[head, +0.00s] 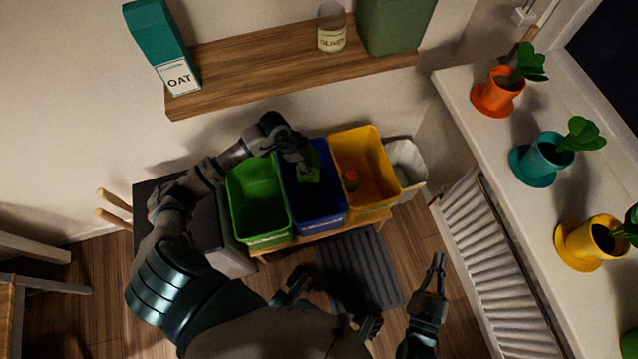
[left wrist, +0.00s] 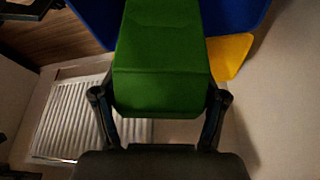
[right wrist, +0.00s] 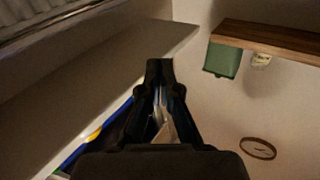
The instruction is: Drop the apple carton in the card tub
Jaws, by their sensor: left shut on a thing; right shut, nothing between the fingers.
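The green apple carton (left wrist: 162,62) fills the middle of the left wrist view, held between the fingers of my left gripper (left wrist: 160,112). In the head view only a small part of the carton (head: 308,174) shows below my left gripper (head: 298,160), over the blue tub (head: 318,212). The blue tub is the middle one of three; I cannot read a label naming it the card tub. I cannot tell how far the carton is above its floor. My right gripper (head: 437,264) is shut and empty, well right of the tubs.
A green tub (head: 243,195) stands left of the blue one, and a yellow tub (head: 365,152) holding a small red thing stands right. A wooden shelf (head: 265,65) above holds an oat carton (head: 163,48) and a jar (head: 331,30). Potted plants line the sill (head: 480,140) at right.

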